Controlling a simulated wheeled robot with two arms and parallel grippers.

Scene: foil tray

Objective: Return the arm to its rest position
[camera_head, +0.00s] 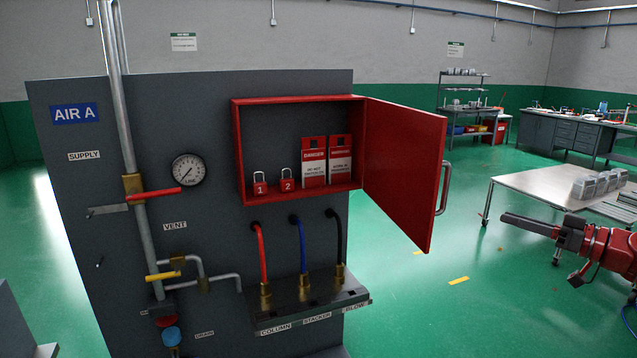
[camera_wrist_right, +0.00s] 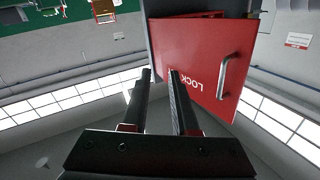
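My right arm (camera_head: 612,250) comes in from the right edge in the head view, red with a dark gripper (camera_head: 510,219) pointing left. The gripper is well right of the red cabinet's open door (camera_head: 400,165) and not touching it. In the right wrist view the two fingers of the right gripper (camera_wrist_right: 160,76) stand apart with nothing between them. Beyond the fingertips that view shows the door's outer face (camera_wrist_right: 195,62), upside down, with lock lettering and a metal handle (camera_wrist_right: 227,75). My left gripper does not show.
The grey panel (camera_head: 65,220) carries pipes, a gauge (camera_head: 188,169), valve handles and hoses. The cabinet (camera_head: 240,150) holds two padlocks and two tags. A steel table (camera_head: 530,185) stands behind my right arm. Green floor is open between panel and arm.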

